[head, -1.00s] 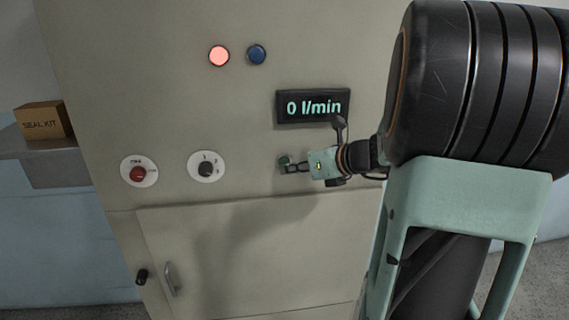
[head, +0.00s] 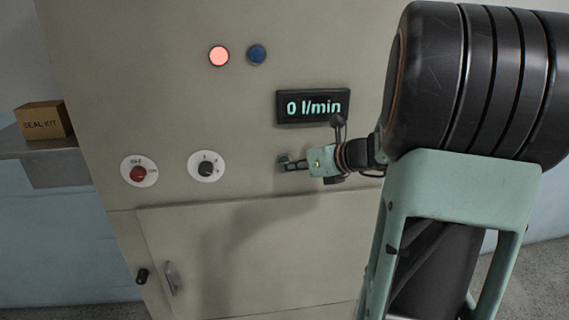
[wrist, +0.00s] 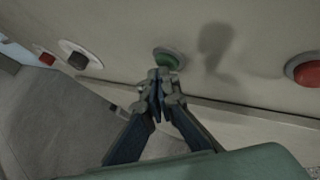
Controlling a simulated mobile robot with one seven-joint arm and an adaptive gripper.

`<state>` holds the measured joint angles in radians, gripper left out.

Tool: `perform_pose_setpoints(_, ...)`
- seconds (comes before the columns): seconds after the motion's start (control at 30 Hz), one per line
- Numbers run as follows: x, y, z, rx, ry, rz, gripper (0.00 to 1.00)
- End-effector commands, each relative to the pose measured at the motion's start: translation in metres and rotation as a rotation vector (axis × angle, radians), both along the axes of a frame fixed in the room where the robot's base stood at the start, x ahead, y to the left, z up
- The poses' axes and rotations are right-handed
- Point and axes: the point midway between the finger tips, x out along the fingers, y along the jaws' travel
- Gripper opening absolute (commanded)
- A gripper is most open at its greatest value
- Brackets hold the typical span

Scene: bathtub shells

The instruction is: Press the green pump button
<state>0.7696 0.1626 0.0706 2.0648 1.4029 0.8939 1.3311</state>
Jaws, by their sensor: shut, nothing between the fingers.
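The green pump button (head: 284,158) is on the cabinet front, below and left of the flow display, partly hidden by my gripper. In the wrist view the green button (wrist: 167,60) sits in a grey round collar just beyond my fingertips. My gripper (head: 287,166) is shut and empty. Its closed fingertips (wrist: 160,76) are at the lower edge of the button; I cannot tell whether they touch it. The display (head: 313,106) reads "0 l/min".
A lit red lamp (head: 219,56) and a blue one (head: 257,54) are above. A red knob (head: 138,173) and a black selector (head: 206,168) are left. A large red button (wrist: 305,70) is right in the wrist view. A "SEAL KIT" box (head: 43,121) is on a ledge.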

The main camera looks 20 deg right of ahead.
Motion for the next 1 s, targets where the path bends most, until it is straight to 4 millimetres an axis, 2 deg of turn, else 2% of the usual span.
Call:
perform_pose_setpoints(0.5,0.002,-0.001,0.001,-0.001,-0.002,-0.001,0.0)
perform_pose_setpoints(1.0,-0.014,0.004,0.0,-0.001,-0.001,-0.001,0.0)
